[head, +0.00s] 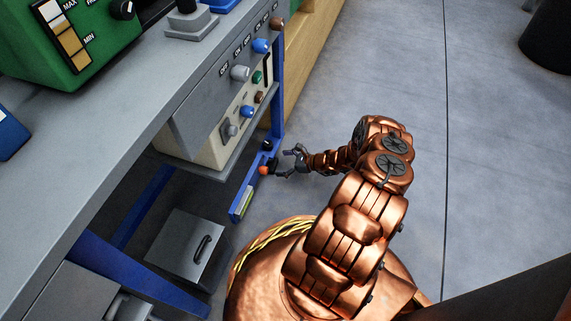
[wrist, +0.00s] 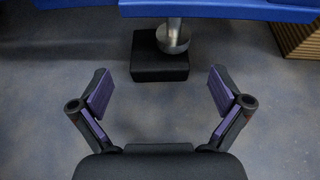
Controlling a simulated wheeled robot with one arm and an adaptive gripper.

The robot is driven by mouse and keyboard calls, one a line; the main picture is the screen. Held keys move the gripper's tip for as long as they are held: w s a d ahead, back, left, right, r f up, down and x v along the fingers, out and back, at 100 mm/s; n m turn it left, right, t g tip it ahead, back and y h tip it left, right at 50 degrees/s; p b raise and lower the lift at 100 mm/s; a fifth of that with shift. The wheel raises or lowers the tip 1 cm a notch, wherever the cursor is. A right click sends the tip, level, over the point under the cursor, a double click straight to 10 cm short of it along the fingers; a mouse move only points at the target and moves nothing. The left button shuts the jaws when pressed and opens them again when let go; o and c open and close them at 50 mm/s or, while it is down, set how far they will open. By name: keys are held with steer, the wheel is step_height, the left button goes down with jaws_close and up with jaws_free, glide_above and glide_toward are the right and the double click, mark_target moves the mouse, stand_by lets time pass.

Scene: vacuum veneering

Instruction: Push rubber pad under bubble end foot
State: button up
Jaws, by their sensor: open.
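The rubber pad (wrist: 150,74) is a black square block on the floor, in the upper middle of the wrist view. The foot (wrist: 174,40), a grey metal stem with a round end, comes down from a blue beam (wrist: 215,10) and overlaps the pad's right half in this view. I cannot tell whether foot and pad touch. My gripper (wrist: 159,82) is open and empty, its purple-padded fingers spread either side, on the near side of the pad and apart from it.
A blue bench leg (head: 278,85) and a low blue rail (head: 246,196) stand close to my gripper. A grey drawer box (head: 185,245) sits under the bench. A wooden cabinet (head: 310,50) stands behind. Open floor (head: 490,170) lies to the right.

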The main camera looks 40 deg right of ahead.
mark_target(272, 161)
steer(key=b+x, duration=0.2)
steer(key=x, duration=0.2)
steer(key=shift+w+a+f, duration=0.35)
steer(key=shift+w+a, duration=0.25)
steer(key=shift+w, duration=0.15)
steer(key=shift+c, duration=0.4)
steer(key=c, duration=1.1)
steer(key=shift+w+d, duration=0.4)
steer(key=shift+d, duration=0.15)
steer(key=shift+c, duration=0.2)
steer(key=shift+d, duration=0.3)
steer(key=o, duration=1.2)
steer(key=shift+w+a, duration=0.1)
